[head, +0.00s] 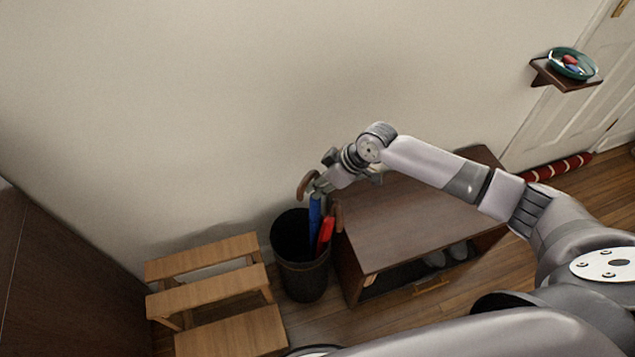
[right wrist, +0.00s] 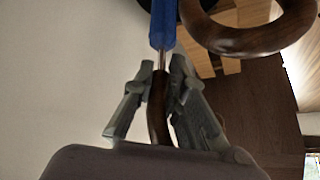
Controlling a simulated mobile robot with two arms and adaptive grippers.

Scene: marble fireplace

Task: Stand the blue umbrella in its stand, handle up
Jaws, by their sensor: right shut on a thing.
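The blue umbrella (head: 314,222) hangs nearly upright with its brown curved handle (head: 306,185) at the top. Its lower part overlaps the mouth of the dark round stand (head: 303,278); the tip is hidden. My right gripper (head: 320,186) is shut on the umbrella near its handle. In the right wrist view, the fingers (right wrist: 160,92) close on the brown handle shaft, with the blue cloth (right wrist: 163,25) beyond them. A red umbrella (head: 326,234) stands in the stand, just right of the blue one. My left gripper is not in view.
A brown curved handle (right wrist: 250,45), seemingly the red umbrella's, is close by in the wrist view. A wooden step stool (head: 205,295) stands left of the stand, and a dark bench (head: 400,225) right. A wall shelf (head: 567,78) holds a green bowl.

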